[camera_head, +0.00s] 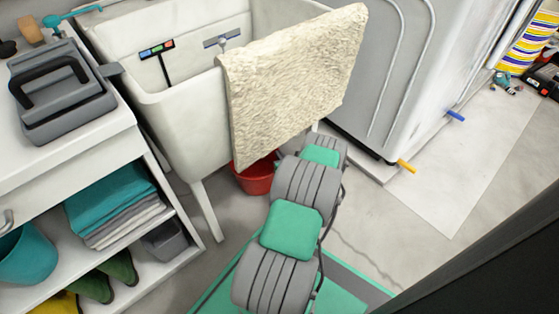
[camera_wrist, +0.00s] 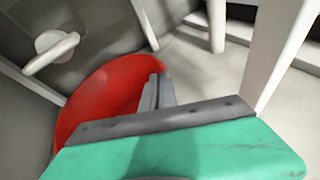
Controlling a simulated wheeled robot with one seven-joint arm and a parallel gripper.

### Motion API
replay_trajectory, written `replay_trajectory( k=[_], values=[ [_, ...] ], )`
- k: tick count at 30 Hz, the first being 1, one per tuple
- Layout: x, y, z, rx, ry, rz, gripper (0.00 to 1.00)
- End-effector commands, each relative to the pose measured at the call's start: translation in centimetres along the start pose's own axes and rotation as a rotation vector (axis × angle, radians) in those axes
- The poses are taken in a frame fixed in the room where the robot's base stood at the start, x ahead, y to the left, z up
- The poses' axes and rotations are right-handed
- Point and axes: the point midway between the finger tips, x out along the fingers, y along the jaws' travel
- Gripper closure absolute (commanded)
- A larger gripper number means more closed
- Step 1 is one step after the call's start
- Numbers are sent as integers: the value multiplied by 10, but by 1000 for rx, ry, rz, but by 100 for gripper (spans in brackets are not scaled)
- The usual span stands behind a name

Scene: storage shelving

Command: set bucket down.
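The red bucket (camera_head: 255,178) is low beneath the front of the white sink, partly hidden behind the hanging cloth and my arm. In the wrist view the bucket (camera_wrist: 105,92) is large, with its open side facing the camera and its lower part hidden by my green and grey gripper body. My gripper (camera_wrist: 158,90) has its fingers close together at the bucket's right rim, and they look shut on it. In the head view the fingertips are hidden by my arm and the cloth. I cannot tell whether the bucket touches the floor.
The white sink (camera_head: 192,108) has a beige cloth (camera_head: 295,75) draped over its front edge. A sink leg (camera_head: 206,210) stands left of the bucket. A shelf unit (camera_head: 160,247) is at left, a grey appliance (camera_head: 390,70) at right. Bare floor (camera_head: 365,228) lies right of my arm.

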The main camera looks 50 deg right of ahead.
Motion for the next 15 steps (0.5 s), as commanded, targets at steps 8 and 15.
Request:
replay_trajectory(
  k=[8,15],
  values=[
    [4,-2,-8,-1,-4,0,100],
    [4,-2,-10,-1,-2,0,85]
  ],
)
